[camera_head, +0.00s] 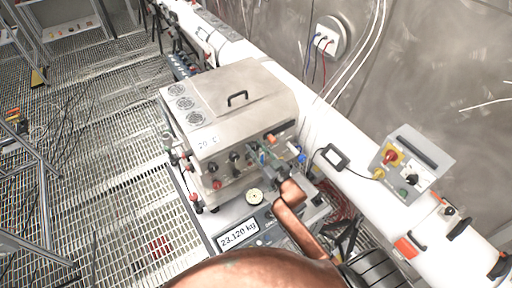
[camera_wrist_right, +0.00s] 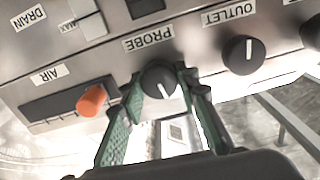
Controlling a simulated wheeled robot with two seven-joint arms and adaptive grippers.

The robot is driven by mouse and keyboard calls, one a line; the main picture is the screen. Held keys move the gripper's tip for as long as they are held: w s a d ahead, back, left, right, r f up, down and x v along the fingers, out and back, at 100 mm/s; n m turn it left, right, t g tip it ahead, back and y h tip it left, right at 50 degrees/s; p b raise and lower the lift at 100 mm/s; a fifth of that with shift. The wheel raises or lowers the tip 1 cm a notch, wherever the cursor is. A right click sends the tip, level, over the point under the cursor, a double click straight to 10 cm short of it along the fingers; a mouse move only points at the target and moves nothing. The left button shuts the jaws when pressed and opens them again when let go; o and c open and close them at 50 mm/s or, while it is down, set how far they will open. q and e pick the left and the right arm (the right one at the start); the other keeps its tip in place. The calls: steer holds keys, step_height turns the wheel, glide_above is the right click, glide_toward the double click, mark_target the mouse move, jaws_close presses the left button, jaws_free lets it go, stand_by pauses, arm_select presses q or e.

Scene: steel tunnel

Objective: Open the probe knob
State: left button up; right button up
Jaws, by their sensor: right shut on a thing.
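The probe knob (camera_wrist_right: 157,77) is black and round with a white line, under the PROBE label (camera_wrist_right: 148,38) on the box's front panel. The wrist view shows it upside down, with the white line slanted. My right gripper (camera_wrist_right: 160,86) has its two green fingers on either side of the knob, shut on it. In the head view my right gripper (camera_head: 266,163) is at the front of the grey box (camera_head: 232,100), and the knob is hidden there. My left gripper is not in view.
The OUTLET knob (camera_wrist_right: 243,53) and an orange AIR knob (camera_wrist_right: 91,100) flank the probe knob closely. A scale display (camera_head: 239,234) reads 23.120 kg below the box. A control box (camera_head: 413,163) sits on the white pipe at right. Grated floor (camera_head: 120,190) lies open at left.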

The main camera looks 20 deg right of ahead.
steer(key=n, duration=0.3)
steer(key=shift+n, duration=0.3)
steer(key=n, duration=0.3)
steer(key=shift+a+n, duration=0.1)
steer(key=shift+n, duration=0.2)
steer(key=n, duration=0.3)
steer(key=shift+n, duration=0.4)
steer(key=n, duration=0.4)
steer(key=shift+f+b, duration=0.15)
steer(key=shift+b, duration=0.25)
steer(key=n, duration=0.5)
steer(key=shift+a+f+b, duration=0.1)
steer(key=shift+b, duration=0.3)
steer(key=n, duration=0.3)
steer(key=shift+n, duration=0.3)
steer(key=n, duration=0.3)
steer(key=shift+n+b, duration=0.3)
steer(key=shift+f+n, duration=0.15)
steer(key=shift+n, duration=1.65)
